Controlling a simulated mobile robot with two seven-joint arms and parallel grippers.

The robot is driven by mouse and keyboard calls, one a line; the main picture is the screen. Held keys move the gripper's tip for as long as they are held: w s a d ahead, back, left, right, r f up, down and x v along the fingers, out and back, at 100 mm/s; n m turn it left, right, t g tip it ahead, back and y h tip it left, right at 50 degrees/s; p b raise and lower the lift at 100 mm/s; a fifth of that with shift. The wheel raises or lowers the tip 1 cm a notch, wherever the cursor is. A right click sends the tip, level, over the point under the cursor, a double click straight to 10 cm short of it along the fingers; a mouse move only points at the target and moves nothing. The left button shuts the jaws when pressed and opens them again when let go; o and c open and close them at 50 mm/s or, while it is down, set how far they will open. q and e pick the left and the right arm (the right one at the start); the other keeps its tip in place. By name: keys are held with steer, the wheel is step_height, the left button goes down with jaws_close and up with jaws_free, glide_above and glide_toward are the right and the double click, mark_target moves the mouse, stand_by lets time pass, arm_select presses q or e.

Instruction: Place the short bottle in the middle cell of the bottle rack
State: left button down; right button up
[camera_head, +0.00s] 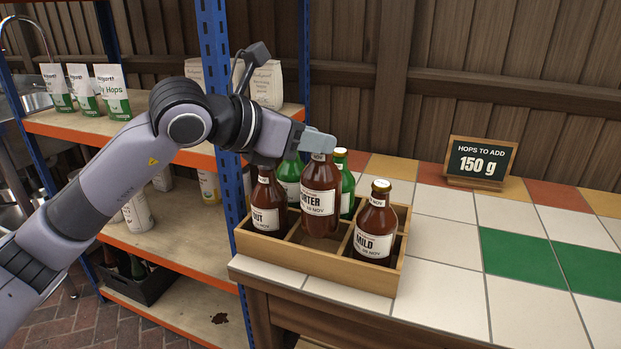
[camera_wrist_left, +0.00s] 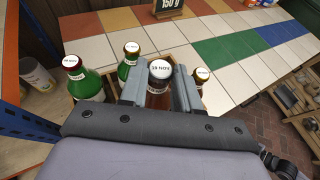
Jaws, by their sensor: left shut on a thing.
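My left gripper (camera_head: 319,146) is shut on the neck of a brown bottle labelled Porter (camera_head: 320,203). The bottle is upright over the front middle cell of the wooden bottle rack (camera_head: 330,270). Its cap sits higher than its neighbours' caps, and its base shows above the front wall, so it looks raised. In the left wrist view its cap (camera_wrist_left: 160,69) shows between the two fingers. A brown Stout bottle (camera_head: 266,205) stands in the cell to its left and a brown Mild bottle (camera_head: 374,228) in the cell to its right. My right gripper is not in view.
Green bottles (camera_head: 289,178) stand in the rack's back row. The rack is at the left end of the tiled counter (camera_head: 450,265). A small sign (camera_head: 480,160) stands farther back. A blue-posted shelf (camera_head: 215,75) stands close on the left. The counter's right side is clear.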

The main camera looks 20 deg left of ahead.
mark_target(309, 174)
arm_select(q)
steer(key=shift+f+b, duration=0.4)
steer(key=shift+f, duration=2.4)
steer(key=shift+f, duration=0.15)
steer(key=c, duration=0.9)
jaws_free()
steer(key=shift+o, duration=0.5)
